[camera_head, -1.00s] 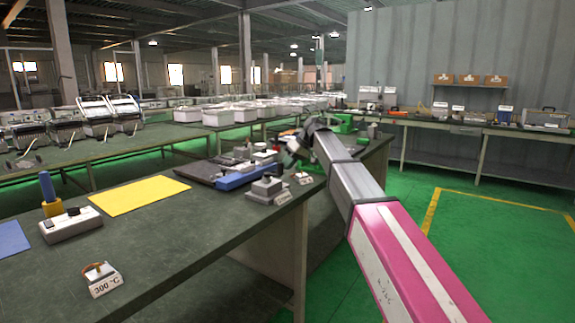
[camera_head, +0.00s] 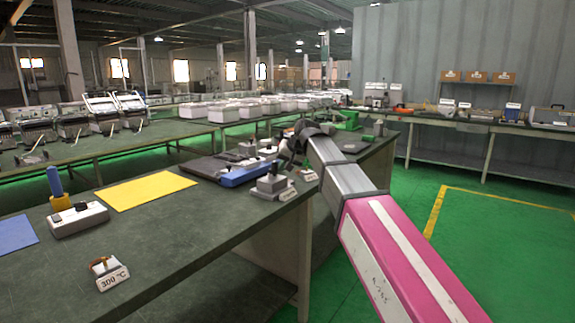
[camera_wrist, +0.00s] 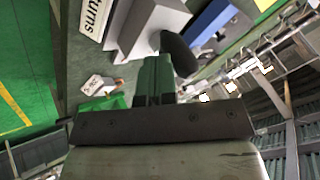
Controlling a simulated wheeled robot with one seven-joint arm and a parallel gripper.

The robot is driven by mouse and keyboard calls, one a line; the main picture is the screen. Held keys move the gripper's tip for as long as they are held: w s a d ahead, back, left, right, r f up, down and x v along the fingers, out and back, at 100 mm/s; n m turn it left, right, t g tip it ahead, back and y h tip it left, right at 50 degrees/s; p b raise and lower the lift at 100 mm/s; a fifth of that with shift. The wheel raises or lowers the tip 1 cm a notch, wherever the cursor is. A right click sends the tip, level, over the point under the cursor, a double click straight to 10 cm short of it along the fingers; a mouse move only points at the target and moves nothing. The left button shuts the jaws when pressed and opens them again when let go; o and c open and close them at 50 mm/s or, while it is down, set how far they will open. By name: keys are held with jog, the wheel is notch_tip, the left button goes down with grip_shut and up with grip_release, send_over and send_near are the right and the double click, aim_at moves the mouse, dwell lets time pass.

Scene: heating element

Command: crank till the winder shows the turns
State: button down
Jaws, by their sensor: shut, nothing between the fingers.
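The winder (camera_head: 270,186) is a grey box-shaped device near the right edge of the dark green bench, with a small label in front. In the wrist view the winder (camera_wrist: 140,32) is close up, with a white sign ending in "turns" (camera_wrist: 95,16) beside it. A dark rounded knob (camera_wrist: 179,54) shows right beside my fingers. My gripper (camera_wrist: 156,62) is shut, its green fingers together and empty, close to the winder and knob. Whether it touches the knob I cannot tell. In the head view my gripper (camera_head: 286,158) hangs just above the winder, small and partly hidden. No turn reading is legible.
A blue device (camera_head: 246,174) and a dark flat plate (camera_head: 206,166) lie left of the winder. A yellow sheet (camera_head: 145,190), a white box (camera_head: 78,219) and a "300 °C" sign (camera_head: 113,278) are further left. A green object (camera_head: 347,120) stands behind.

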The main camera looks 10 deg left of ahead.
aim_at(273, 167)
jog(key=a+m, duration=0.1)
jog(key=s+m+t+h, duration=0.1)
jog(key=shift+s+a+m+t, duration=0.2)
jog(key=shift+a+m+t, duration=0.1)
jog(key=shift+a+m, duration=0.1)
jog(key=shift+s+a, duration=0.35)
jog(key=shift+a, duration=0.4)
